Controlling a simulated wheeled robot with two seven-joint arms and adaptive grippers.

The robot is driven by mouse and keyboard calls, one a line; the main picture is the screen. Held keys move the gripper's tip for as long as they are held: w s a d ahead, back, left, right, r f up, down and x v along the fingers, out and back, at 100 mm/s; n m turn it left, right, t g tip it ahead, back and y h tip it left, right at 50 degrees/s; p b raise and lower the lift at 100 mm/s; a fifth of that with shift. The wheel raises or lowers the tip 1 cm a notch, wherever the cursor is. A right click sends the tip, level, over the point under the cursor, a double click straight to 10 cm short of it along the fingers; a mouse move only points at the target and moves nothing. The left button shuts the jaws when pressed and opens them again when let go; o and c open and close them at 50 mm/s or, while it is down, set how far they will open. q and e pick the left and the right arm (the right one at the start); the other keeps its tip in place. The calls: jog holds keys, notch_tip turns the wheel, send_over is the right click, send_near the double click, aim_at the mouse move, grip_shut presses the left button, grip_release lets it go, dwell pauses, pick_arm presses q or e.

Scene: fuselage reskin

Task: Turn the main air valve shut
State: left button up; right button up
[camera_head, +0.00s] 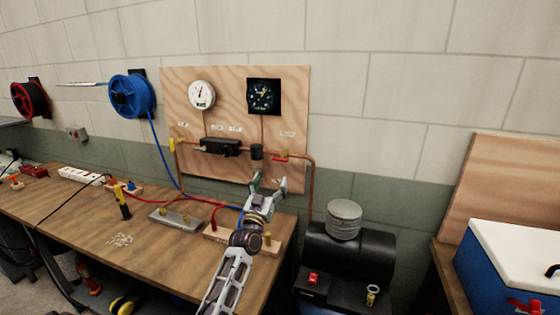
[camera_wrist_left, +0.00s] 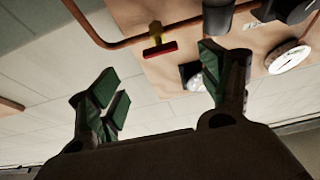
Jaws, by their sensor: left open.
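A valve with a red bar handle (camera_head: 281,156) sits on the copper pipe at the lower right of the wooden wall panel (camera_head: 297,100). In the left wrist view the red handle (camera_wrist_left: 160,49) lies across a brass stem below the pipe (camera_wrist_left: 110,43). My left gripper (camera_head: 268,183) is open and empty, just below the valve in the head view. In the left wrist view its green-padded fingers (camera_wrist_left: 158,80) are spread, with the handle between and beyond them, not touching. My right gripper is out of view.
Two gauges (camera_head: 202,95) and a black filter unit (camera_head: 221,147) are on the panel. A yellow-handled valve (camera_head: 172,144) is at its left. The workbench (camera_head: 165,250) holds fittings and hoses; a black compressor tank (camera_head: 350,252) stands right of it.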

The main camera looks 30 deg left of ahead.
aim_at(280, 158)
pick_arm(q)
jog(key=shift+p+x, duration=0.75)
jog(key=shift+x, duration=5.1)
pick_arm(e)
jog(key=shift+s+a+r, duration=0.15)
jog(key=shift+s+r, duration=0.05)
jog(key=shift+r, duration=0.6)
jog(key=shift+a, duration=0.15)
pick_arm(q)
jog(key=shift+c, duration=0.7)
jog(key=c, duration=0.9)
